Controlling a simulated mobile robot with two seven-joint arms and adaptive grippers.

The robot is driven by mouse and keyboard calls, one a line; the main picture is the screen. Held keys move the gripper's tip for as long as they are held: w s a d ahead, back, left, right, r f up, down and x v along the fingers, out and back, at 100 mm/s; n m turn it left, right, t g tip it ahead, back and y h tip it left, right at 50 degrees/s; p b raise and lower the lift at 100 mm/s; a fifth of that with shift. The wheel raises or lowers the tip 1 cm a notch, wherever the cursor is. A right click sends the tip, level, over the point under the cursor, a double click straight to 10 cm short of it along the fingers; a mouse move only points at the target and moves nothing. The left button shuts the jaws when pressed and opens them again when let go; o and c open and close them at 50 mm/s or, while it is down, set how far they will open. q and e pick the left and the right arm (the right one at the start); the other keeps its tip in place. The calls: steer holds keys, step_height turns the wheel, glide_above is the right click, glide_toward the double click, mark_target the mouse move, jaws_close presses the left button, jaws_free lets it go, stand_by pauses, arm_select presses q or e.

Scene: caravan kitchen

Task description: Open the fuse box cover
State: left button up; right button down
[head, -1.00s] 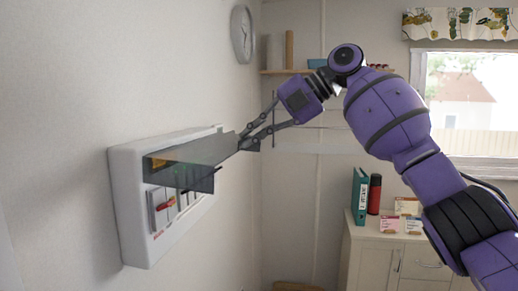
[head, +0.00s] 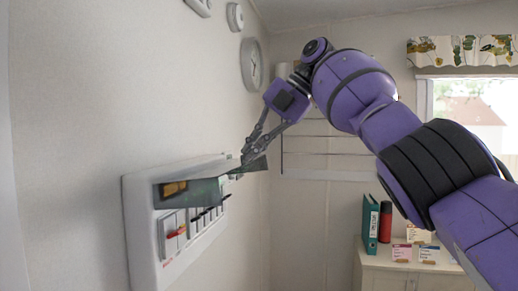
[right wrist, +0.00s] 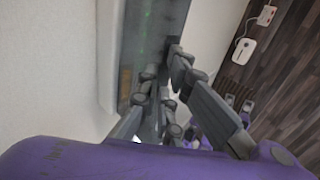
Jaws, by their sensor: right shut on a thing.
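The white fuse box (head: 143,235) is mounted on the wall at the left in the head view. Its dark see-through cover (head: 200,190) is swung up and out from the front, standing out from the wall along the box's upper part. A row of switches, one with red on it, shows below the cover. My right gripper (head: 246,164) is shut on the cover's far end. In the right wrist view the fingers (right wrist: 160,82) close at the cover (right wrist: 152,38), which fills the upper middle. My left gripper is out of view.
A round clock (head: 251,64) hangs on the wall above the box, with smaller fixtures higher up. A cabinet (head: 390,279) stands at the lower right with a teal binder (head: 371,225) and a red cylinder (head: 386,221). The space in front of the box looks free.

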steer(key=shift+a+f, duration=0.4)
steer(key=shift+f, duration=0.1)
steer(key=c, duration=2)
jaws_free()
steer(key=shift+w, duration=0.1)
steer(key=shift+a, duration=0.2)
steer(key=shift+a+r, duration=0.15)
steer(key=shift+r, duration=0.05)
